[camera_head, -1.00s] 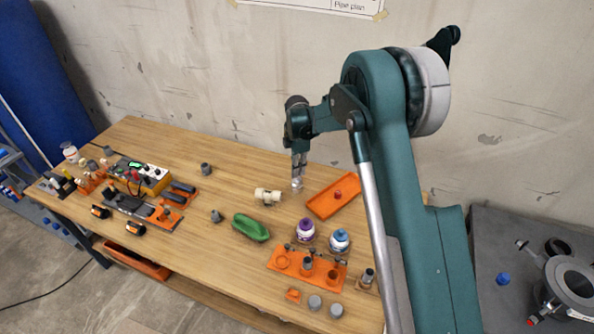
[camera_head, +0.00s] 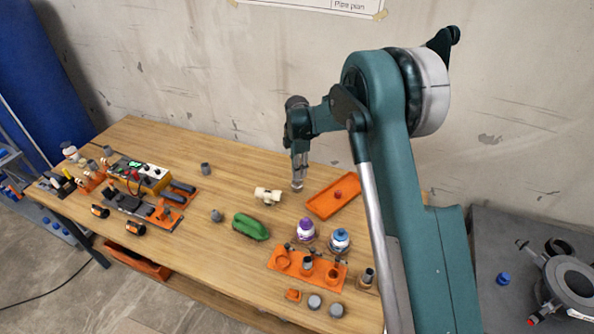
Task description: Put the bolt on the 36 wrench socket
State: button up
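My gripper (camera_head: 298,186) points down over the back of the wooden table, between a cream pipe fitting and an orange tray. Its fingers are small here, and I cannot tell whether they are apart, shut, or holding something. I cannot make out a bolt for certain. A small red piece (camera_head: 338,194) lies in the orange tray (camera_head: 322,209), right of my gripper. No size marking is readable, so I cannot tell which one is the 36 wrench socket.
The cream fitting (camera_head: 268,196) lies left of my gripper. A green container (camera_head: 250,227), a purple-capped bottle (camera_head: 305,230) and a blue-capped bottle (camera_head: 339,240) stand nearer the front. Tools and a yellow box (camera_head: 152,178) crowd the left. The back middle of the table (camera_head: 240,165) is clear.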

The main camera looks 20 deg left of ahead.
notch_tip(320, 180, up, 12)
jog(key=shift+r, duration=0.15)
dwell(0.6)
dwell(0.5)
jog(key=shift+d, duration=0.1)
jog(key=s+d+r+m+t, duration=0.1)
jog(key=s+d+r+m, duration=0.3)
jog(key=d+r, duration=0.5)
jog(key=s+d+r+m+t+y, duration=0.1)
jog(key=s+d+r+m, duration=0.4)
jog(key=d, duration=0.8)
jog(key=s+d+r+m+t, duration=0.1)
jog(key=s+d+r+m, duration=0.25)
jog(key=d+r, duration=0.6)
jog(key=s+d+m+t, duration=0.2)
jog(key=s+d+m, duration=0.5)
jog(key=s+d, duration=0.7)
jog(key=s+d+f+m+t+h, duration=0.1)
jog(key=s+d+f+m, duration=0.4)
jog(key=s+d, duration=0.5)
jog(key=s+m+t, duration=0.1)
jog(key=s+m, duration=0.1)
jog(key=s, duration=0.1)
jog(key=shift+s+d+f, duration=0.2)
jog(key=shift+s, duration=0.15)
